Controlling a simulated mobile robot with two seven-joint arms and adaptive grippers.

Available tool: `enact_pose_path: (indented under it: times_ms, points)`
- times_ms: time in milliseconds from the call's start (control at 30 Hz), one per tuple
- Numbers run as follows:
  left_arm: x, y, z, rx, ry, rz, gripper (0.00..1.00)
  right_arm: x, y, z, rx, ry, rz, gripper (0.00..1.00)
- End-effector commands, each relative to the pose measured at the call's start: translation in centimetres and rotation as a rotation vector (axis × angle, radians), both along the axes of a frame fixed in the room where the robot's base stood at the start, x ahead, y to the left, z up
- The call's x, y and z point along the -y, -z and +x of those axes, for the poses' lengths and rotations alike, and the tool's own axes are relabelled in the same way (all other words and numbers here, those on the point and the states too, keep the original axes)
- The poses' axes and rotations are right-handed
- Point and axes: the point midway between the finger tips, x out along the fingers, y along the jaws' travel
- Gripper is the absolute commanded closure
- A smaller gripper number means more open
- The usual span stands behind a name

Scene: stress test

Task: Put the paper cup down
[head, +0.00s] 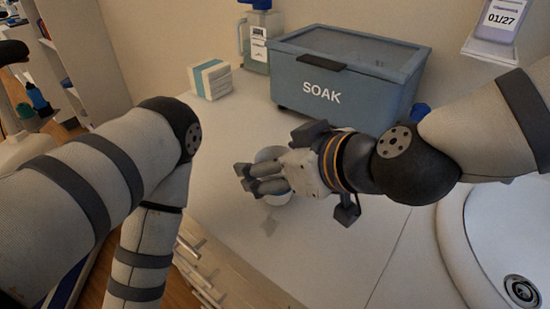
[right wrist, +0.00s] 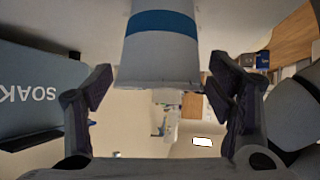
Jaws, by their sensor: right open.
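The paper cup (head: 270,154) is white and largely hidden behind my right gripper in the head view. In the right wrist view the cup (right wrist: 161,50) shows a blue band, and its far end is cut off by the frame. My right gripper (head: 250,180) is open, with its fingers at the cup. In the wrist view the fingers are apart on both sides of the cup, with gaps showing. The cup is over or on the pale counter (head: 330,245); I cannot tell whether its base touches. My left gripper is out of view.
A blue-grey SOAK bin (head: 345,85) stands behind the right gripper. A white box with a teal band (head: 210,79) and a jug (head: 260,40) stand at the back. A round white basin (head: 480,240) is at right. The counter's front is clear.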

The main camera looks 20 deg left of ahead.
Motion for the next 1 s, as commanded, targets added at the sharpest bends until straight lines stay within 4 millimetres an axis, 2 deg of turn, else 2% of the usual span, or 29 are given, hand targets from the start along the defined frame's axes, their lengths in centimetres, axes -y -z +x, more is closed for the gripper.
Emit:
enact_pose_path:
  times_ms: [133,300,433,633,1000]
  points:
    - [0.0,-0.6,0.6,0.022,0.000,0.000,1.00,1.2,-1.7,-0.7,0.010,0.002,0.001,0.25]
    - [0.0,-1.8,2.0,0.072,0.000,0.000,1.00,4.5,-4.8,-3.0,0.018,0.001,0.003,0.25]
    - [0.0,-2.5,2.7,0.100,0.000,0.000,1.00,6.6,-6.4,-4.4,0.015,0.002,0.004,0.25]
    - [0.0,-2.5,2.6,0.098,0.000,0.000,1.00,8.2,-7.1,-5.4,0.003,0.001,0.002,0.25]
    - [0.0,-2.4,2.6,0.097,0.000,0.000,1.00,8.2,-7.0,-5.5,0.001,0.000,0.001,0.25]
